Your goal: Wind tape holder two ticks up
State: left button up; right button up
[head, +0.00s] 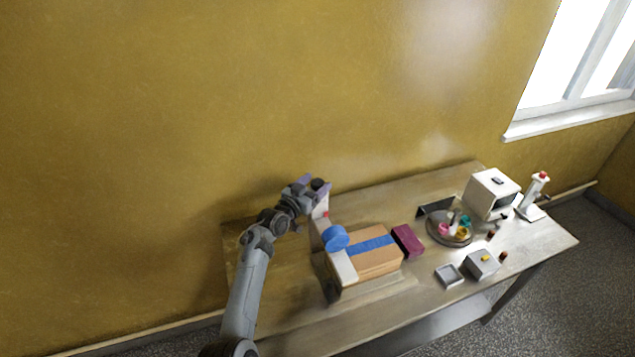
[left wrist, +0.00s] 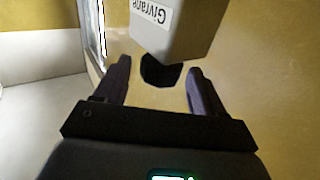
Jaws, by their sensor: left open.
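The tape holder (head: 319,212) is a pale upright post at the left end of a cardboard box (head: 378,263), with a blue tape roll (head: 335,237) on it. A dark knob (head: 318,183) shows at its top. My left gripper (head: 312,186) is at this top, fingers open. In the left wrist view, the open left gripper (left wrist: 160,78) has the dark knob (left wrist: 160,72) between its fingers, with gaps on both sides. A grey block (left wrist: 165,35) with an upside-down label reading "Givrane" is just beyond. My right gripper is not in view.
A blue strip runs over the box. A maroon block (head: 407,242) stands right of it. Farther right are a round tray (head: 437,236) with coloured items, a white cabinet (head: 490,195), a small grey tray (head: 449,276) and a grey box (head: 483,264). The table's left part (head: 270,300) is clear.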

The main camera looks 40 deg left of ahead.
pick_arm(q)
jog(key=shift+w, duration=0.75)
jog(key=shift+c, duration=0.2)
jog(key=c, duration=0.9)
jog(key=shift+d+f+n+y+p, duration=0.1)
jog(key=shift+n+y+p, duration=0.2)
jog(key=shift+n+y, duration=0.7)
jog(key=shift+n+g+y, duration=0.7)
jog(key=shift+n+y, duration=0.2)
jog(key=shift+y, duration=1)
jog(key=o, duration=0.9)
